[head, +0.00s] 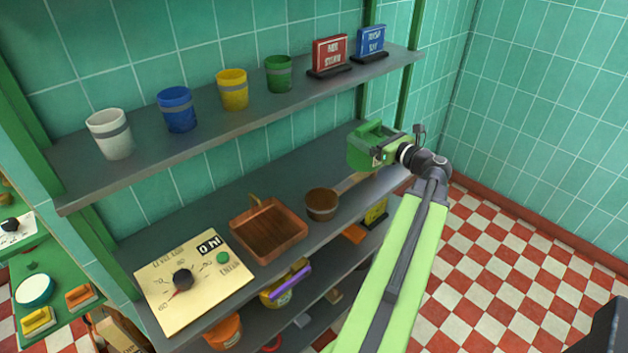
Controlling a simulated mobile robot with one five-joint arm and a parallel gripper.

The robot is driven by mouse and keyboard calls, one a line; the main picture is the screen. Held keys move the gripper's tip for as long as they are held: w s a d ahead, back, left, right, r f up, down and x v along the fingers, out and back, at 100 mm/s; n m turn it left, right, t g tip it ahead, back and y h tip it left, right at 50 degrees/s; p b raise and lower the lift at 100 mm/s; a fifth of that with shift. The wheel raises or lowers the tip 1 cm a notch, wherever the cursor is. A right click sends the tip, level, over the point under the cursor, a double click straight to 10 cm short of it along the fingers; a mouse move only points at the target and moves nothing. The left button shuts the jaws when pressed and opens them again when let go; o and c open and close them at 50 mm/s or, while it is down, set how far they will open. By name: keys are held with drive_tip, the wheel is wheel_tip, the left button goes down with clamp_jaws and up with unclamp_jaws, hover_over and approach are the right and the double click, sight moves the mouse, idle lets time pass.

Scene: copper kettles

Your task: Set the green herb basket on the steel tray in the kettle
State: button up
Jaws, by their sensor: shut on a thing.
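My gripper (386,155) is at the end of the light-green arm, at the right end of the shelving. It is shut on a boxy, darker green thing (362,150), which looks like the green herb basket. The basket is held in front of the gap between the upper and middle shelves, near the right post. The fingertips are partly hidden by the gripper body. No kettle and no steel tray can be made out in this view.
The upper shelf (215,140) holds white, blue, yellow and green cups and two signs. Below are a dial panel (215,285), a square copper pan (268,232) and a round copper pan (321,205), its handle passing below the gripper. Checkered floor (500,270) is open at right.

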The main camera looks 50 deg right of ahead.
drive_tip(key=w+f+b, duration=0.9)
drive_tip(key=w+f, duration=0.1)
drive_tip(key=shift+a, duration=0.4)
drive_tip(key=o, duration=1.8)
drive_tip(key=shift+s+f, duration=0.1)
